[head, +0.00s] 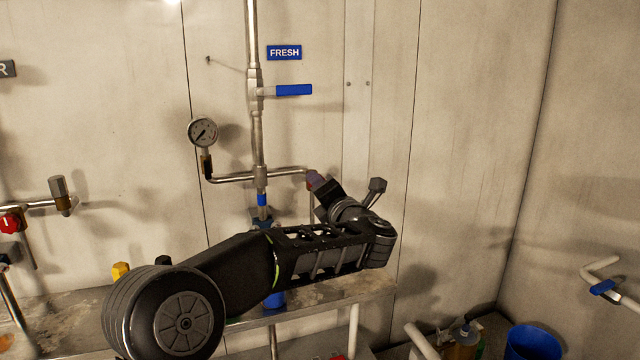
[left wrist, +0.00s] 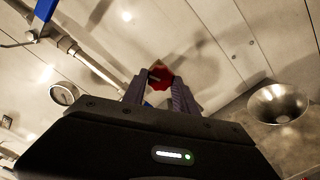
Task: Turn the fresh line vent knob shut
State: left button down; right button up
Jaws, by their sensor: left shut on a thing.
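The fresh line is a vertical metal pipe (head: 257,130) on the wall under a blue FRESH sign (head: 284,52). A short branch runs right from it, and the red vent knob (left wrist: 160,78) is at its end. My left gripper (head: 317,181) is at that branch end and mostly hides the knob in the head view. In the left wrist view, the fingers of the left gripper (left wrist: 160,92) are on both sides of the red knob, shut on it. The knob's exact turn cannot be told. My right gripper is not in view.
A blue-handled lever valve (head: 293,90) is higher on the same pipe. A round gauge (head: 202,132) stands on the left branch. Another red knob (head: 10,222) is at the far left. A bench (head: 345,290) lies below my arm. A blue bucket (head: 533,342) stands lower right.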

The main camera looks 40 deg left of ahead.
pick_arm(q)
jog(key=m+p, duration=0.1)
jog(key=m, duration=0.3)
jog(key=shift+p, duration=0.4)
jog(key=c, duration=1)
grip_release()
jog(key=shift+o, duration=0.2)
jog(key=shift+s+d, duration=0.1)
jog(key=b+v, duration=0.1)
jog(key=v, duration=0.6)
jog(key=shift+d, duration=0.25)
jog(key=shift+s, duration=0.15)
